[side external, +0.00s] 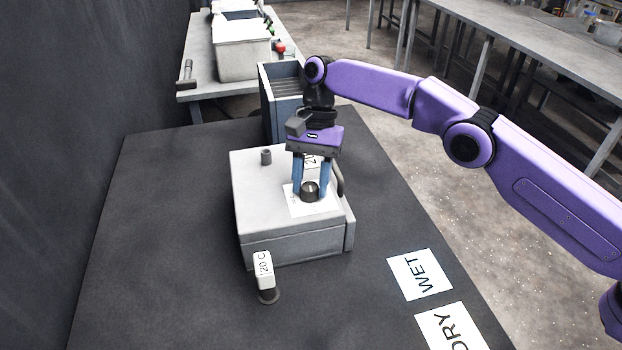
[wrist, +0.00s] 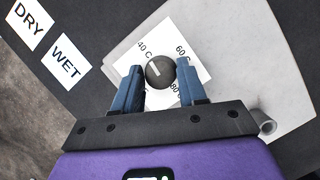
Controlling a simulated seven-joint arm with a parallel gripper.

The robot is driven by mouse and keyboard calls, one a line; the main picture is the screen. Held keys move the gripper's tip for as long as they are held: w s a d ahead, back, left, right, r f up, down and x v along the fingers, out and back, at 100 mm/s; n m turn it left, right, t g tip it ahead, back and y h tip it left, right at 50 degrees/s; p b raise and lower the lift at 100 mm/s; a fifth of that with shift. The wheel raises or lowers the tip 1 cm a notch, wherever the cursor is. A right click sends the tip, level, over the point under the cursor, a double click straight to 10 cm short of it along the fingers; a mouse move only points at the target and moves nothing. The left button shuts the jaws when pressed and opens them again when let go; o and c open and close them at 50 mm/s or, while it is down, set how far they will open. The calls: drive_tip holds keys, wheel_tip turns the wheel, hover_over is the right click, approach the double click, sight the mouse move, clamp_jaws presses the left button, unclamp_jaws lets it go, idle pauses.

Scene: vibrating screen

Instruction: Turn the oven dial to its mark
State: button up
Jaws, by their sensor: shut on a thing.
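The oven (side external: 285,225) is a light grey box on the dark table. Its dial (side external: 310,190) is a dark round knob on top, over a white scale sheet (side external: 294,206). The scale (wrist: 182,30) shows 40 C at upper left, 60 at upper right and a partly hidden 80 below. My gripper (side external: 310,193) points down with its blue fingers shut on the dial, one on each side; the wrist view shows the fingers (wrist: 158,82) around it.
A small stand with a 20 C label (side external: 263,265) is in front of the oven. A short grey tube (side external: 266,157) rises from the oven's top. WET (side external: 420,274) and DRY (side external: 452,328) cards lie at right. A blue-grey bin (side external: 281,110) stands behind. The table's left is clear.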

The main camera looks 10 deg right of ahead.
idle(0.6)
drive_tip(key=o, duration=1)
drive_tip(key=shift+m, duration=0.4)
